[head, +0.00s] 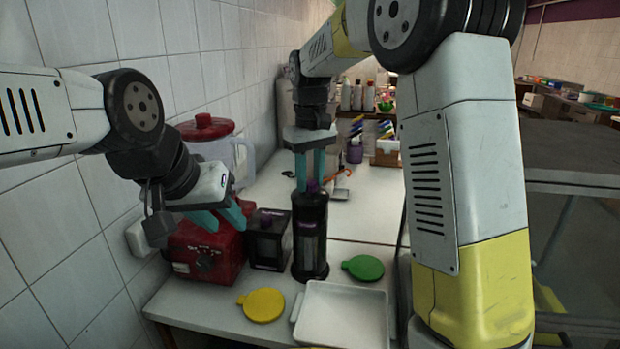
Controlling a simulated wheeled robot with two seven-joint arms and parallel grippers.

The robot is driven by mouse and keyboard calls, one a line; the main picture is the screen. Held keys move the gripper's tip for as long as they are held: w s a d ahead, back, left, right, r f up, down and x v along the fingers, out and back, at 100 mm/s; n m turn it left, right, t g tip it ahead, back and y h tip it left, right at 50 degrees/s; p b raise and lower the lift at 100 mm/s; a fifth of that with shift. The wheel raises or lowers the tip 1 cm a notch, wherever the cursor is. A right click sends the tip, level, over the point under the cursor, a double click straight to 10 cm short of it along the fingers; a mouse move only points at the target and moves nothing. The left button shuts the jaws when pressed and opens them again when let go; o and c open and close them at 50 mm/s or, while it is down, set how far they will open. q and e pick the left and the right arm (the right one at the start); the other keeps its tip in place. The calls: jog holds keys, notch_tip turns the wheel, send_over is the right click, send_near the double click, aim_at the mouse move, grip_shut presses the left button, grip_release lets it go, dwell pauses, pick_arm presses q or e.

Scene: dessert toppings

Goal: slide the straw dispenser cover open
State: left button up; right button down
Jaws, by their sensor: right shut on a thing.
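The straw dispenser appears as a tall black cylinder (310,250) with a lighter window down its front, standing upright on the counter. A purple knob (312,186) is at its top. My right gripper (311,184) points straight down from above, its teal fingers shut on the knob at either side. Whether the cover has shifted is too small to tell. My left gripper (222,220) is open and empty in front of the red blender base, left of the dispenser and apart from it.
A red blender (206,250) and a black box (269,238) stand left of the dispenser. A yellow lid (263,305), a green lid (363,267) and a white tray (343,312) lie in front. Bottles (357,96) stand at the back. The counter behind the dispenser is mostly clear.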

jog(key=shift+r, duration=0.1)
dwell(0.7)
notch_tip(320, 180, up, 15)
jog(key=shift+r, duration=0.2)
dwell(0.6)
jog(key=c, duration=1)
grip_release()
jog(key=shift+r, duration=3.85)
